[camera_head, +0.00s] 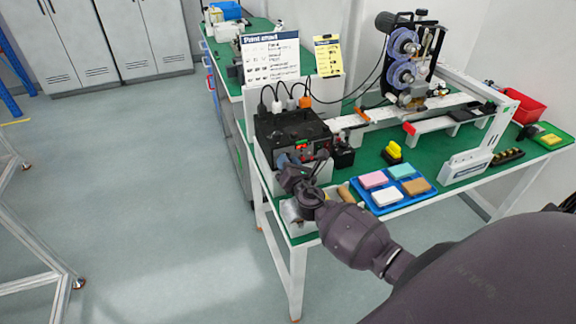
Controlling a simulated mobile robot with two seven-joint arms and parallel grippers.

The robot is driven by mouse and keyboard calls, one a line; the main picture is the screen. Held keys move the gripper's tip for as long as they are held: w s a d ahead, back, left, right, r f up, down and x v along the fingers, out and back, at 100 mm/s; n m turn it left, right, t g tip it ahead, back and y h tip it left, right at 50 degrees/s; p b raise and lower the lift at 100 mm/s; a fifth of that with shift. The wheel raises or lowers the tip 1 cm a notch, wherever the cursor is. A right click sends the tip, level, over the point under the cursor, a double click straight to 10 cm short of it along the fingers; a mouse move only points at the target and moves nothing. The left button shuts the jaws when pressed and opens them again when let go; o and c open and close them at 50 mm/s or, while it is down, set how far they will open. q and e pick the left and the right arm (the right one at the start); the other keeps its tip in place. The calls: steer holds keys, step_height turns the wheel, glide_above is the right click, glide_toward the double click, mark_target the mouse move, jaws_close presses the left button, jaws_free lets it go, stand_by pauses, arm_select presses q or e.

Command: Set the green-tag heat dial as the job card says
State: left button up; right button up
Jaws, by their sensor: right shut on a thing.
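A black control box (287,128) with a small red display stands at the left end of the green-topped bench. My right gripper (304,164) is at its front face, shut on what looks like a dial there. The gripper hides most of the box's lower front, so I cannot make out the dial's tag or setting. A yellow card (328,56) and a larger white sheet (270,57) with printed lines stand behind the box. Their text is too small to read, and I cannot tell which is the job card. My left gripper is not in view.
A blue tray (397,207) with coloured blocks lies right of my right arm. A small black item (342,153) stands beside the box. Cables rise from plugs (291,104) on its top. A reel machine (405,70) stands behind.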

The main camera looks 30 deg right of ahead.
steer(key=o, duration=0.6)
steer(key=shift+o, duration=0.2)
steer(key=v, duration=1.1)
